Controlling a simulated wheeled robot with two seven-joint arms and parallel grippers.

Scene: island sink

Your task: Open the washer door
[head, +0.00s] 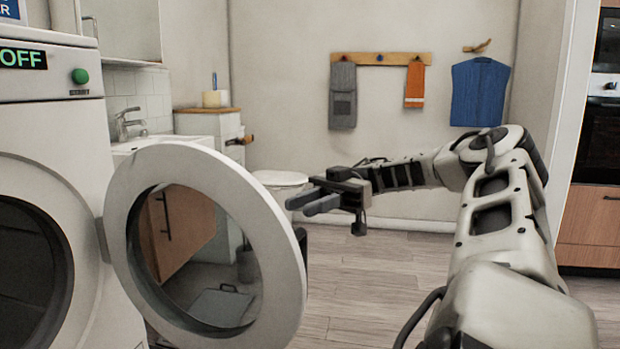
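The washer (75,135) stands at the left edge of the head view, with a display reading OFF and a green button. Its round door (150,172) is swung open on the side towards the room, and its round glass shows the room behind it. Part of the dark drum opening (25,262) shows at the left. My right gripper (312,200) is just right of the door's upper right rim, apart from it as far as I can tell, with fingers pointing left. The fingers look slightly apart, but the gap is unclear. My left gripper is out of view.
A sink with a tap (128,123), a small cabinet (212,124) and a toilet (280,182) stand behind the door. Cloths hang from a wall rack (380,58). An oven (603,125) is at the far right. The wooden floor (375,275) in the middle is clear.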

